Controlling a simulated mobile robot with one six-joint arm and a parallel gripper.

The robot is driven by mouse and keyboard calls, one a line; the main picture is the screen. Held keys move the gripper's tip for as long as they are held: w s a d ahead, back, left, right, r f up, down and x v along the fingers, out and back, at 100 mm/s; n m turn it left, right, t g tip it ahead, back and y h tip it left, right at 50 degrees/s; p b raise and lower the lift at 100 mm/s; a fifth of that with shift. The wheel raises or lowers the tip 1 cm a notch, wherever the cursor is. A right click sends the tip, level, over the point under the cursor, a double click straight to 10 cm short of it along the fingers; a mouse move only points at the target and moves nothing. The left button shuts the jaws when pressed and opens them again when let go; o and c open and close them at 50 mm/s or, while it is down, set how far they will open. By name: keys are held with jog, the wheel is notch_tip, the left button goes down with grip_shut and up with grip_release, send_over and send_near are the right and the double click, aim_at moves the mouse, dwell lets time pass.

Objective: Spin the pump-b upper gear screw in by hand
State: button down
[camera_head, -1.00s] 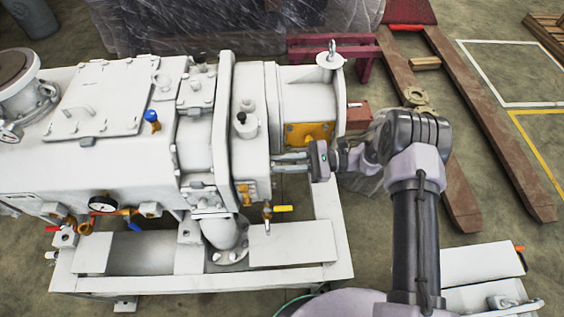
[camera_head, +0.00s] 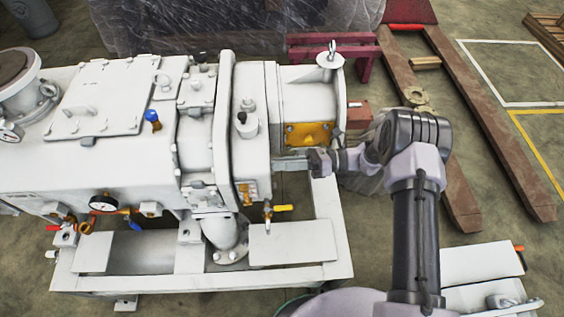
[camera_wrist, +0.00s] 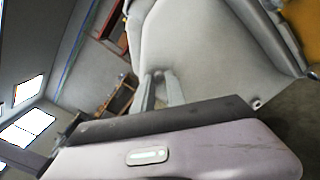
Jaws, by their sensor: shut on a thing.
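The pump is a large white machine (camera_head: 255,100) filling the left and middle of the head view. A yellow-orange plate (camera_head: 308,133) sits on its end section. My gripper (camera_head: 277,165) reaches in from the right, just below that plate, with its fingertips at the pump's grey-white face. The fingers also show in the wrist view (camera_wrist: 161,78), close together against a pale curved pump surface (camera_wrist: 200,50). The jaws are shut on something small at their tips. I take it to be the upper gear screw, but the fingers hide it and its thread.
A yellow-handled valve (camera_head: 283,208) sits low on the pump, below my gripper. The white base frame (camera_head: 290,278) runs beneath. A red-brown block (camera_head: 359,114) stands behind my wrist. Brown beams (camera_head: 500,130) lie on the floor to the right.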

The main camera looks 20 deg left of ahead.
jog(key=shift+m, duration=0.6)
jog(key=c, duration=1.3)
grip_release()
jog(key=shift+d, duration=0.1)
jog(key=shift+c, duration=0.2)
jog(key=p+v, duration=0.2)
jog(key=v, duration=1.5)
jog(key=shift+d, duration=0.15)
